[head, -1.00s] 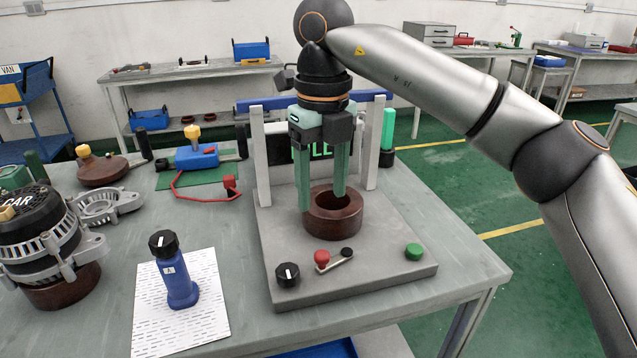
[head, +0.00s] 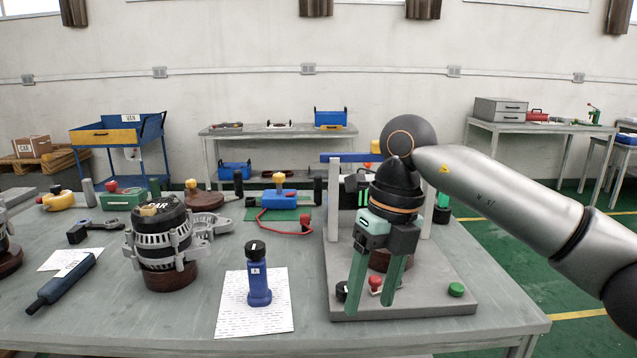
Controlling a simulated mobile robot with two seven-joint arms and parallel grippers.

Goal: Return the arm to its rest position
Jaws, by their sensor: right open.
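My right gripper (head: 372,305) hangs from my right arm, which comes in from the right. The brown ring (head: 378,262) on the stand shows only partly behind the fingers. My left gripper is not in view.
An alternator (head: 160,245) stands left on the table (head: 180,320). A blue tool (head: 259,285) stands upright on a white sheet (head: 233,318). The table front is mostly clear.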

